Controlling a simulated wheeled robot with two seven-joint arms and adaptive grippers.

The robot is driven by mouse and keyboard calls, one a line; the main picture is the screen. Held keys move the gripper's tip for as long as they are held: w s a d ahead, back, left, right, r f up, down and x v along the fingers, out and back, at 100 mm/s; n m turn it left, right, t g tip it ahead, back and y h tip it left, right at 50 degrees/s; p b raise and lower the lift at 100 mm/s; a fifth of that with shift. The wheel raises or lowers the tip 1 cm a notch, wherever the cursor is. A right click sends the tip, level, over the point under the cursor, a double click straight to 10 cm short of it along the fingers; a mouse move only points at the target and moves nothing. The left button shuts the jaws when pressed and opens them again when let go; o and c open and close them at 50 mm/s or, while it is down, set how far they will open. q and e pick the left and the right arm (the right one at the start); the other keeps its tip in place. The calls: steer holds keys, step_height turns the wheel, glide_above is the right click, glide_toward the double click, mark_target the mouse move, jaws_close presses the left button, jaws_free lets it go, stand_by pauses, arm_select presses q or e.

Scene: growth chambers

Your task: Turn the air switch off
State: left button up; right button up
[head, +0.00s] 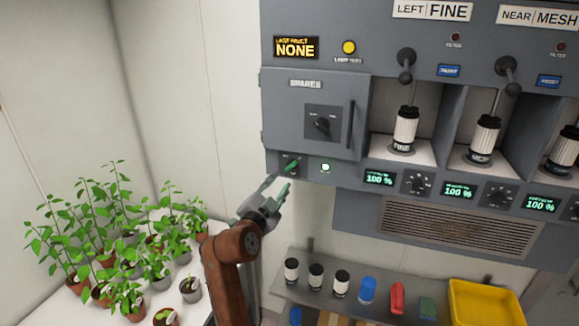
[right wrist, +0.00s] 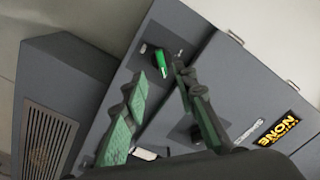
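The switch with a green handle (head: 291,167) sits on the lower left of the grey cabinet, its handle tilted up to the right. The green handle (right wrist: 159,59) also shows in the right wrist view, just beyond my fingertips. My right gripper (head: 281,188) is just below and in front of the switch. In the right wrist view the fingers of my right gripper (right wrist: 160,78) are apart with nothing between them. My left gripper is not in view.
A SPARES door (head: 285,110) with a black rotary knob (head: 322,123) is above the switch. Chambers with white cylinders (head: 405,130) are to the right. Potted seedlings (head: 130,260) stand at lower left. A shelf (head: 380,303) with bottles and a yellow bin (head: 485,300) is below.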

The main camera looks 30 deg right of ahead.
mark_target(290, 168)
steer(key=x, duration=0.2)
steer(key=p+x, duration=0.1)
steer(key=x, duration=0.1)
steer(key=p+x, duration=0.1)
steer(key=x, duration=0.1)
steer(key=shift+d+r, duration=0.35)
steer(key=shift+r, duration=0.05)
steer(key=shift+w+d+f, duration=0.1)
steer(key=shift+w+d, duration=0.3)
steer(key=shift+d, duration=0.05)
steer(key=shift+c, duration=0.4)
jaws_close()
